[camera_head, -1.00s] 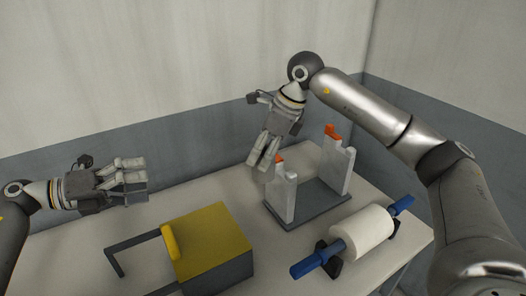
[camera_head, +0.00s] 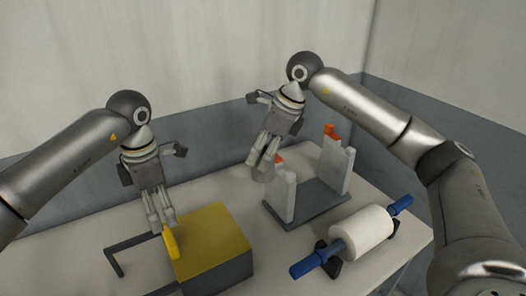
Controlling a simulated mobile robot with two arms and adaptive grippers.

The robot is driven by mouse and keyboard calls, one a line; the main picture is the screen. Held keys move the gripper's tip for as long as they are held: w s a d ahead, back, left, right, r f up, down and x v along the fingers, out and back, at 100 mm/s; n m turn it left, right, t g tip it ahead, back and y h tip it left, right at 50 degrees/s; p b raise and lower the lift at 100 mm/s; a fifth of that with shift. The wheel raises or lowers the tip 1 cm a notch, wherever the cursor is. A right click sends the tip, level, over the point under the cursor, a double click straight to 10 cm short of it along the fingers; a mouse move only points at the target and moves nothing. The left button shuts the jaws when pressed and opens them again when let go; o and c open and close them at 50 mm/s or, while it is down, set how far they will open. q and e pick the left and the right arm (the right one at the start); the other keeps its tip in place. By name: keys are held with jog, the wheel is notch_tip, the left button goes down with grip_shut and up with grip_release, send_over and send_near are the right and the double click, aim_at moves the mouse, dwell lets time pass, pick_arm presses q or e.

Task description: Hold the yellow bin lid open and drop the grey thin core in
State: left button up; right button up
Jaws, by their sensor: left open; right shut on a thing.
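The yellow lid (camera_head: 215,238) lies flat and closed on a dark grey bin (camera_head: 222,274) at the front of the table. A yellow handle (camera_head: 170,243) stands along the lid's left edge. My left gripper (camera_head: 161,222) points down, open and empty, with its fingertips just above and beside this handle. Whether they touch it I cannot tell. My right gripper (camera_head: 262,164) points down and is shut on the grey thin core (camera_head: 262,174), in the air behind and right of the bin. Its fingers hide part of the core.
A grey stand (camera_head: 312,208) with two uprights with orange tops is right of the bin. A white roll (camera_head: 362,233) on a blue shaft rests on dark supports at the front right. A dark frame (camera_head: 116,262) juts left from the bin. Table surface is clear behind the bin.

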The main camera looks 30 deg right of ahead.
aim_at(167, 236)
pick_arm(q)
notch_tip(167, 236, down, 12)
jog(key=shift+r, duration=0.25)
dwell(0.3)
jog(key=c, duration=1.1)
jog(key=shift+a, duration=0.1)
jog(key=shift+a, duration=0.1)
pick_arm(e)
jog(key=shift+d, duration=0.1)
pick_arm(q)
jog(key=shift+w+a+r, duration=0.1)
jog(key=shift+a+r, duration=0.05)
jog(key=shift+a, duration=6.7)
pick_arm(e)
jog(key=a+f, duration=0.4)
jog(key=a, duration=0.4)
jog(key=a+f, duration=0.4)
jog(key=a, duration=0.4)
